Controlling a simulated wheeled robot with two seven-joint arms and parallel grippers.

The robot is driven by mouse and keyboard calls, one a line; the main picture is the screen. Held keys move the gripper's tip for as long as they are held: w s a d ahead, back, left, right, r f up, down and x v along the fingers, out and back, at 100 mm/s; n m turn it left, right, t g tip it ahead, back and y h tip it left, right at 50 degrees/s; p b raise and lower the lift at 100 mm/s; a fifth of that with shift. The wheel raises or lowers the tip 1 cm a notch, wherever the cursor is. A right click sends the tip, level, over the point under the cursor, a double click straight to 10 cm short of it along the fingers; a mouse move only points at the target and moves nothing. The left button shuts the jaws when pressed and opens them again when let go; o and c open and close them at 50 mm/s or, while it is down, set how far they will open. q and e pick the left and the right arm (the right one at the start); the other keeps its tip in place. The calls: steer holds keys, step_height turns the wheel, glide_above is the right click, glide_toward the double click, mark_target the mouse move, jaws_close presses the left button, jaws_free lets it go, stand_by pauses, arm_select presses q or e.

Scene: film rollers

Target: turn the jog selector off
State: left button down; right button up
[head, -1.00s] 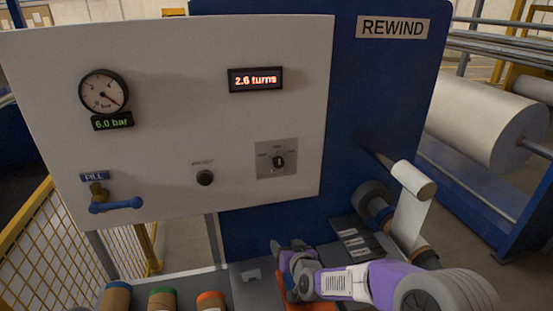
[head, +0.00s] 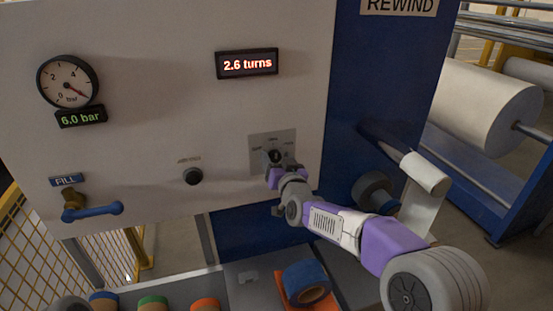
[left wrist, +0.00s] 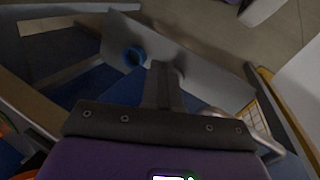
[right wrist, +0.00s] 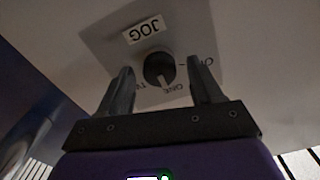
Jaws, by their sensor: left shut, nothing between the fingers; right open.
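The jog selector is a dark round knob (right wrist: 158,70) on a grey plate (head: 257,140) low on the white panel. The right wrist view shows it upside down, under a JOG label (right wrist: 145,29). A light mark on the knob faces the printed word ONE in that view; the other position words are partly hidden. My right gripper (head: 279,165) is at the plate, and its open fingers (right wrist: 161,70) stand on either side of the knob in the right wrist view. I cannot tell whether they touch it. My left gripper (left wrist: 166,75) is shut and empty, outside the head view.
A black knob (head: 193,176), a blue-handled fill valve (head: 93,211), a gauge (head: 67,82) and a display reading 2.6 turns (head: 247,63) share the panel. Below, a blue roll (head: 306,283) sits on an orange mat.

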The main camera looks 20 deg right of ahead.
steer(key=shift+w, duration=0.25)
steer(key=c, duration=1.1)
steer(key=shift+o, duration=0.2)
steer(key=shift+n, duration=0.4)
steer(key=n, duration=0.5)
steer(key=shift+a+n, duration=0.1)
steer(key=shift+n, duration=0.2)
steer(key=n+p, duration=0.1)
steer(key=n, duration=0.4)
steer(key=shift+n, duration=0.4)
